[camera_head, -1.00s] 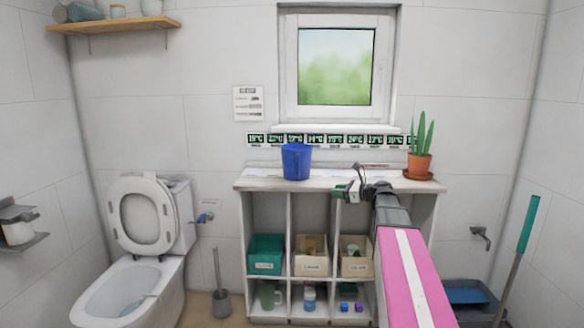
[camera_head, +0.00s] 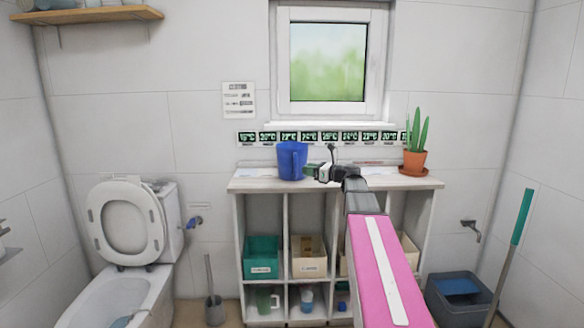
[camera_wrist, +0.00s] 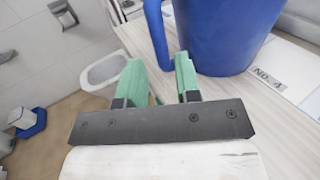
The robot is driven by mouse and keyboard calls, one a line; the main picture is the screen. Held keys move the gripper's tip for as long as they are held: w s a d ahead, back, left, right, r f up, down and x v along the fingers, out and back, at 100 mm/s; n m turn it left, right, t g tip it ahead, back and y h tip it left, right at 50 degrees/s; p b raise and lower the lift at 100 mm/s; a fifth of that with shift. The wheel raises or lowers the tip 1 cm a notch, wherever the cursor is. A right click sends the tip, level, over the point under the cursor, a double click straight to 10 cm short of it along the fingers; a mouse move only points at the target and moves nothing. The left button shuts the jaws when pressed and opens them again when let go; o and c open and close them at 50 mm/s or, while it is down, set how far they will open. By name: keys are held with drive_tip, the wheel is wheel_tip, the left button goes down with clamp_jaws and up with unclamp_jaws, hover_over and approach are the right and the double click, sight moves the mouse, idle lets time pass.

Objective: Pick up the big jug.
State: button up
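The big blue jug (camera_head: 291,161) stands upright on the top of the white shelf unit (camera_head: 245,182), left of my gripper. Its lower body (camera_wrist: 228,35) fills the upper right of the wrist view, and its handle (camera_wrist: 157,35) hangs down just beyond my fingertips. My gripper (camera_wrist: 160,70) has green fingers that are apart with nothing between them. The handle lines up with the gap, and a contact cannot be seen. In the head view my gripper (camera_head: 308,172) is at the jug's right side, low near the shelf top.
A potted cactus (camera_head: 415,160) stands at the right end of the top. Below are bins, including a teal bin (camera_head: 263,258), and a green mug (camera_head: 266,300). A label reading "No. 4" (camera_wrist: 268,76) lies by the jug. A toilet (camera_head: 125,225) stands left.

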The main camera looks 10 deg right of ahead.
sight(295, 167)
drive_tip(key=shift+x, duration=3.15)
drive_tip(key=shift+r, duration=0.15)
drive_tip(key=shift+c, duration=0.3)
clamp_jaws()
